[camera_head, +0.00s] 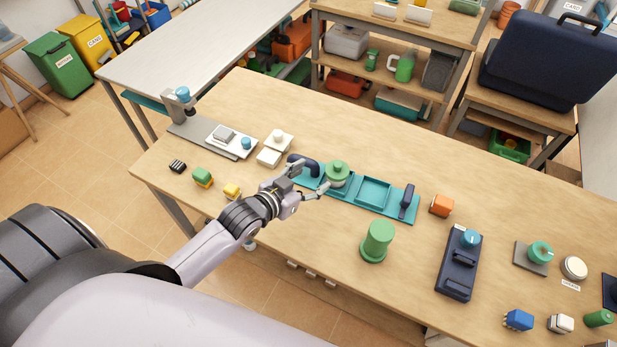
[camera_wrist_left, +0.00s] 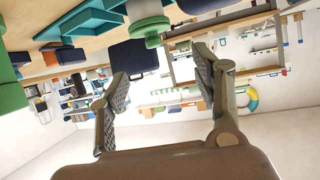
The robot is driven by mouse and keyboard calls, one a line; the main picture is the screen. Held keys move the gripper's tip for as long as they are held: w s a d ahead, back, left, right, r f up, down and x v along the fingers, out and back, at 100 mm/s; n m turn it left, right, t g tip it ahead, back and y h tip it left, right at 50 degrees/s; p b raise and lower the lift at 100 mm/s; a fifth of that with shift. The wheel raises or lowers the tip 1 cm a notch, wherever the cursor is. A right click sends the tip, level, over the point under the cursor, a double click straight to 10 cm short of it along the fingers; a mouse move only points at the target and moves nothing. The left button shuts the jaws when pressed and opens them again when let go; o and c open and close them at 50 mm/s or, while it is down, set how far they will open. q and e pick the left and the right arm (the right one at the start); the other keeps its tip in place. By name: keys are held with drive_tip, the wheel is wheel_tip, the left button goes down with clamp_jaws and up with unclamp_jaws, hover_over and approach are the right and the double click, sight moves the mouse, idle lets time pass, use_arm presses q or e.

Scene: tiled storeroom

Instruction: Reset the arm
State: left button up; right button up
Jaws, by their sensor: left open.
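My left arm reaches in from the left over the wooden table. Its gripper (camera_head: 315,177) is open above the teal tray (camera_head: 408,217), with nothing between its fingers. In the left wrist view the gripper's two fingers (camera_wrist_left: 162,80) stand wide apart. A green-topped round piece (camera_head: 337,169) stands at the tray, just beyond the fingertips. It also shows in the left wrist view (camera_wrist_left: 150,27), above the gap between the fingers. I cannot tell whether a finger touches it. My right gripper is not in view.
A dark blue handle (camera_head: 311,169) rises beside the gripper. A green cylinder (camera_head: 378,240) stands in front of the tray, and an orange block (camera_head: 441,205) lies to its right. A dark blue device (camera_head: 457,272) stands further right. Bare tabletop lies behind the tray.

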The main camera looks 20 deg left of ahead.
use_arm(q)
drive_tip(key=shift+s, duration=0.1)
idle(0.5)
drive_tip(key=s+f+n+g+y, duration=0.1)
drive_tip(key=s+f+g+y, duration=0.15)
drive_tip(key=s+g, duration=1.3)
drive_tip(key=s+f+t, duration=0.2)
drive_tip(key=s+f, duration=0.2)
drive_tip(key=f, duration=0.9)
drive_tip(key=s+f+t, duration=0.3)
drive_tip(key=s+f, duration=0.1)
drive_tip(key=f, duration=0.9)
drive_tip(key=s+a+f+g, duration=0.1)
drive_tip(key=s+a+f, duration=0.1)
drive_tip(key=s+f, duration=1.3)
drive_tip(key=shift+s+a+f+g+y, duration=0.25)
drive_tip(key=shift+s+a+g+y, duration=0.1)
drive_tip(key=shift+s, duration=0.55)
